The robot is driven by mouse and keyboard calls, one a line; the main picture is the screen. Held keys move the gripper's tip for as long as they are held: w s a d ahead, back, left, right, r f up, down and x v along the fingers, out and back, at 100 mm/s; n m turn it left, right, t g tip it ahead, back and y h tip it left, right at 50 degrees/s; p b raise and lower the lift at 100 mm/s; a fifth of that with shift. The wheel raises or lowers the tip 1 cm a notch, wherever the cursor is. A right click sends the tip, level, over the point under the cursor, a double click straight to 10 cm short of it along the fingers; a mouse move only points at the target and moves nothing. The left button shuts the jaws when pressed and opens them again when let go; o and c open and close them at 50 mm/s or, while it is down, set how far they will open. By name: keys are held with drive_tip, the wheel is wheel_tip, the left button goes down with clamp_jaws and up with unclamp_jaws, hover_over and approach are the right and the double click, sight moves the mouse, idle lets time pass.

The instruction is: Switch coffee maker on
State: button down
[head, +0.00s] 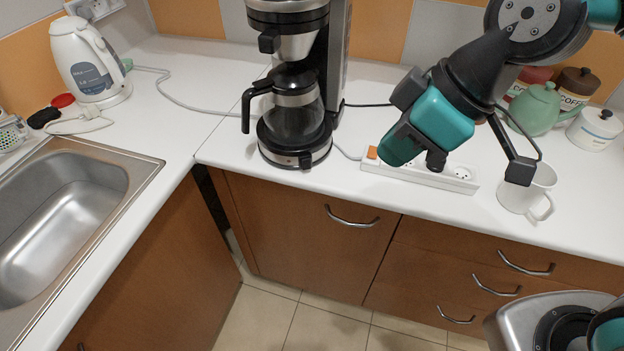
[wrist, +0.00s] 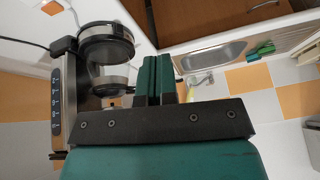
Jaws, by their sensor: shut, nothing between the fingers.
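The black and silver coffee maker (head: 292,135) stands upright on the white counter in the head view, its glass carafe (head: 293,110) seated on the round base. A small light spot (head: 305,161) shows on the base's front; I cannot tell its switch position. The coffee maker also shows, rotated, at the left of the wrist view (wrist: 70,100). My gripper (head: 392,158) is to the right of the coffee maker, apart from it, above the power strip. In the wrist view its two teal fingers (wrist: 158,62) are together and empty.
A white power strip (head: 425,178) with an orange end lies beneath my gripper. A white mug (head: 522,192), green teapot (head: 545,108) and canisters stand right. A white kettle (head: 88,60) and steel sink (head: 65,215) are left. Cables run behind the coffee maker.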

sight(307, 164)
drive_tip(key=w+a+f+n+t+b, duration=0.2)
drive_tip(key=w+f+n, duration=0.5)
drive_tip(key=f, duration=0.4)
drive_tip(key=shift+w+a+f+b, duration=0.35)
drive_tip(key=shift+w+a+b, duration=0.15)
drive_tip(key=shift+a+b, duration=0.5)
drive_tip(key=x, duration=1)
drive_tip(key=shift+w+r+p, duration=0.1)
drive_tip(key=shift+w+p, duration=0.05)
drive_tip(key=shift+p, duration=0.25)
drive_tip(key=shift+w+a+p, duration=0.15)
drive_tip(key=shift+w+p, duration=0.1)
drive_tip(key=shift+w, duration=0.35)
drive_tip(key=shift+w+a+p, duration=0.2)
drive_tip(key=shift+w+p, duration=0.05)
drive_tip(key=shift+w, duration=0.4)
drive_tip(key=shift+w+a+f, duration=0.15)
drive_tip(key=shift+w+f, duration=0.05)
drive_tip(key=shift+w, duration=0.5)
drive_tip(key=shift+f+t, duration=0.15)
drive_tip(key=shift+t, duration=0.15)
